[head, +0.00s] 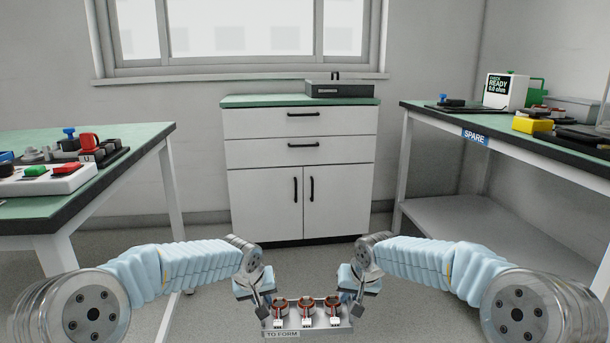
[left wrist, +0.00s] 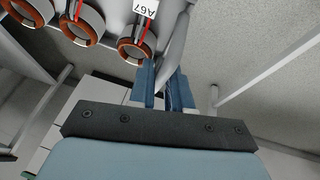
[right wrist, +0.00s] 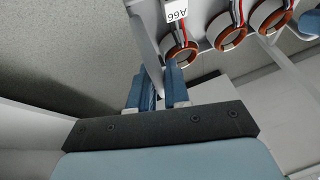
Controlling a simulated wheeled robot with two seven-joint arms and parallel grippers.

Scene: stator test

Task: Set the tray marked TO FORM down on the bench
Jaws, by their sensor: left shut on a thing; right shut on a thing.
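The tray marked TO FORM (head: 338,331) is held in the air between my two arms, low in the head view. It carries three copper-wound stators (head: 306,307) with white tags in a row. My left gripper (head: 264,307) is shut on the tray's left end, and my right gripper (head: 350,305) is shut on its right end. The left wrist view shows the blue fingers (left wrist: 163,88) at the tray wall beside a stator tagged A67 (left wrist: 137,46). The right wrist view shows the fingers (right wrist: 160,88) near a stator tagged A66 (right wrist: 180,52).
A green-topped bench (head: 150,136) at left holds a white switch box (head: 45,180) and a dark fixture. A cabinet (head: 300,150) stands ahead. Open floor lies between.

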